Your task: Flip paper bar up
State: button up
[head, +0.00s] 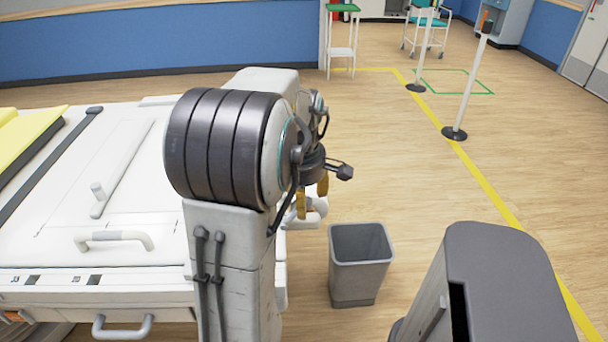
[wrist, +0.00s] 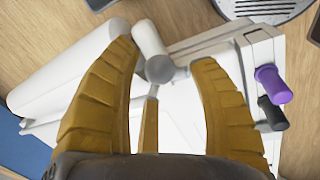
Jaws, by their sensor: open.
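A long white roll (wrist: 70,75) lies to the left, partly behind the left finger. In the head view my gripper (head: 312,198) is beyond my arm, at the right end of the white table. A white rounded part (head: 318,210) shows just beside the fingers; my arm hides most of that area.
The white table (head: 60,235) fills the left of the head view. A grey bin (head: 360,262) stands on the floor right of it. Purple (wrist: 272,83) and black (wrist: 272,113) knobs stick out at right in the wrist view. Barrier posts (head: 467,85) stand farther back on open floor.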

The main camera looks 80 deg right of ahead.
notch_tip(320, 180, up, 10)
jog(key=a, duration=0.1)
jog(key=shift+a, duration=0.4)
jog(key=shift+f, duration=0.15)
dwell(0.6)
notch_tip(320, 180, down, 6)
jog(key=a+m, duration=0.2)
jog(key=m, duration=1.3)
jog(key=w+a+f+p, duration=0.1)
jog(key=w+a+f, duration=0.1)
jog(key=w+a, duration=0.5)
jog(key=w+a+r+n+t+p, duration=0.1)
jog(key=w+a+n, duration=0.2)
jog(key=a, duration=0.6)
jog(key=w+a+r+n+t+y+p, duration=0.1)
jog(key=w+a+r+n+p, duration=0.1)
jog(key=a+n, duration=0.4)
jog(key=w+a+r+n+t+y+p, duration=0.1)
jog(key=w+a+r+n, duration=0.1)
jog(key=a, duration=1)
jog(key=shift+w+a+r+n+p, duration=0.3)
jog(key=shift+w+n, duration=0.6)
jog(key=shift+n, duration=0.5)
